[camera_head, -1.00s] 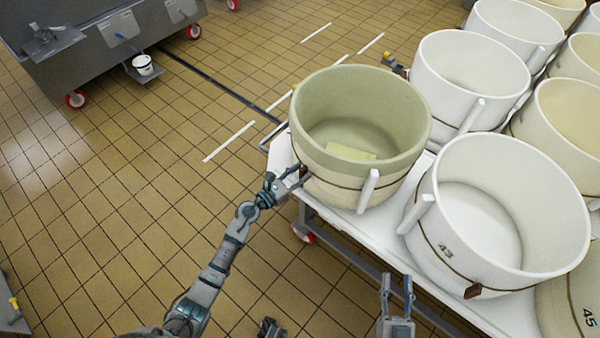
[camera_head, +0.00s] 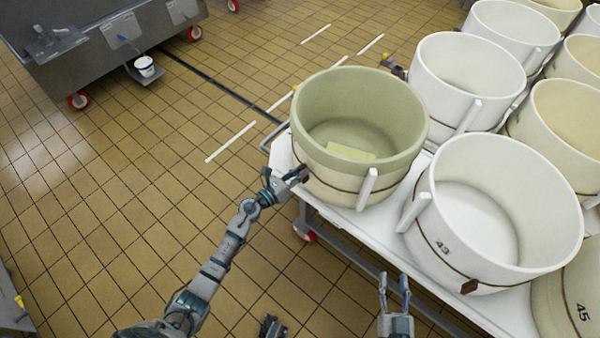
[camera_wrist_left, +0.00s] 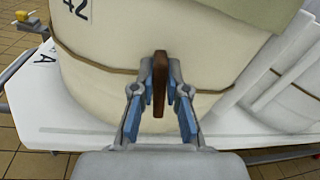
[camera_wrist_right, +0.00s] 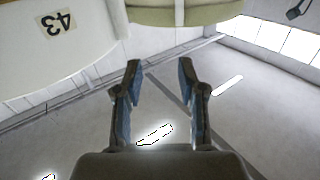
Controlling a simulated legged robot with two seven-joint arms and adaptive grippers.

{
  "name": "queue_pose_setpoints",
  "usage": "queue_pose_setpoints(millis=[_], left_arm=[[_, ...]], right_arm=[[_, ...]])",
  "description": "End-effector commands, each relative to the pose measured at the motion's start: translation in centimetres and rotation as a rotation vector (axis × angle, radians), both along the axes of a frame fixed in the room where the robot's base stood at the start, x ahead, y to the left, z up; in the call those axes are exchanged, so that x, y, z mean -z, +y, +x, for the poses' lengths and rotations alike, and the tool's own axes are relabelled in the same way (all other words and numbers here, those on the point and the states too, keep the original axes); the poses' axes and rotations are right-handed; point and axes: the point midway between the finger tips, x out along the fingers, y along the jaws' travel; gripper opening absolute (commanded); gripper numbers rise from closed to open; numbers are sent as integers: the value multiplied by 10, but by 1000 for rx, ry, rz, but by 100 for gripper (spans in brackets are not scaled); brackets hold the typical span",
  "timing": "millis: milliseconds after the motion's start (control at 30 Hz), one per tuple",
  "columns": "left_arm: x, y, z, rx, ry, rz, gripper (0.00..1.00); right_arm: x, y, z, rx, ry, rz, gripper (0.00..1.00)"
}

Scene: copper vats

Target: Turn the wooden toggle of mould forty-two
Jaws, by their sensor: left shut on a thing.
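Mould forty-two (camera_head: 330,182) is the cream tub at the left end of the white table, with a yellowish-green inside and a cord around its side. Its label 42 (camera_wrist_left: 76,9) shows at the top left of the left wrist view. The brown wooden toggle (camera_wrist_left: 160,82) stands upright at the cord. My left gripper (camera_head: 298,174) is at the tub's near left side. In the left wrist view its blue-padded fingers (camera_wrist_left: 160,108) are shut on the toggle from both sides. My right gripper (camera_head: 395,285) is open and empty in front of the table, below mould 43.
Mould 43 (camera_head: 455,268) stands right of mould forty-two, with its own brown toggle (camera_head: 469,287). Several more tubs fill the white table (camera_head: 283,155) to the right. A grey steel unit (camera_head: 85,60) stands at the far left.

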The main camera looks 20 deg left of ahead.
Motion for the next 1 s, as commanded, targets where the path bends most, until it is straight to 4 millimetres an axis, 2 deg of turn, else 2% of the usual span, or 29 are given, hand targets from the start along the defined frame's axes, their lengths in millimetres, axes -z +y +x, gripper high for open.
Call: queue_pose_setpoints(millis=[67, 467, 1000], left_arm=[[-4, 2, 2, -3, 29, -59, 0], [1, 8, 5, -4, 209, -397, 0], [10, 14, 8, -7, 447, -846, 0]], right_arm=[[5, -1, -1, 0, 57, -18, 40], [48, -12, -18, 7, 351, -100, 40], [86, -29, -56, 16, 671, -183, 40]])
